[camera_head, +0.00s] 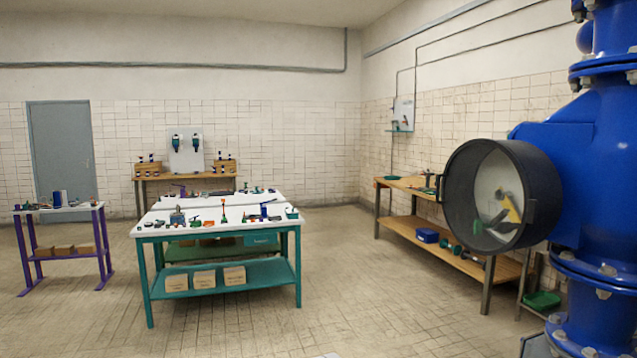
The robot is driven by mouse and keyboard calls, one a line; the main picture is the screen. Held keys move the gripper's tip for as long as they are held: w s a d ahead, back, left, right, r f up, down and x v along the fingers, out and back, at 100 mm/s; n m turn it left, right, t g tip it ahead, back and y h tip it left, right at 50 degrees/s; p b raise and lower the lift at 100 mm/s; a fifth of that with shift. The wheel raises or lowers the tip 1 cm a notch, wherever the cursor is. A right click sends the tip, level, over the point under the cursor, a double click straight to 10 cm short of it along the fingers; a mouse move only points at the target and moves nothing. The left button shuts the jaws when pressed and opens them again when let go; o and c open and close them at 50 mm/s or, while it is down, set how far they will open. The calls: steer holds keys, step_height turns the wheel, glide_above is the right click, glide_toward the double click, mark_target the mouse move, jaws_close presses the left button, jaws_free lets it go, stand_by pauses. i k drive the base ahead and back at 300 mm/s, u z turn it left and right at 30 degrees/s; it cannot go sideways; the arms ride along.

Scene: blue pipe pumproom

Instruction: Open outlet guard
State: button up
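A dark round housing (546,185), which looks like the outlet guard, sticks out to the left from the large blue pipe assembly (607,130) at the right. Its round front face (492,178) is pale and looks clear or glassy, and it appears to be in place across the opening. A yellow and dark shape (508,208) with some green shows in or through that face; I cannot tell what it is. My gripper is not in view.
A teal table (218,231) with several tools stands at centre left, and a purple-legged table (58,210) stands farther left. A wooden bench (455,256) runs along the right wall behind the housing. The tiled floor (370,300) between the teal table and the pipe is clear.

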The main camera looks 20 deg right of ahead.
mark_target(531, 206)
steer(key=z, duration=0.6)
steer(key=i, duration=1.7)
steer(key=z, duration=0.9)
steer(key=k, duration=0.8)
steer(key=z, duration=0.1)
steer(key=i, duration=0.9)
steer(key=u, duration=0.05)
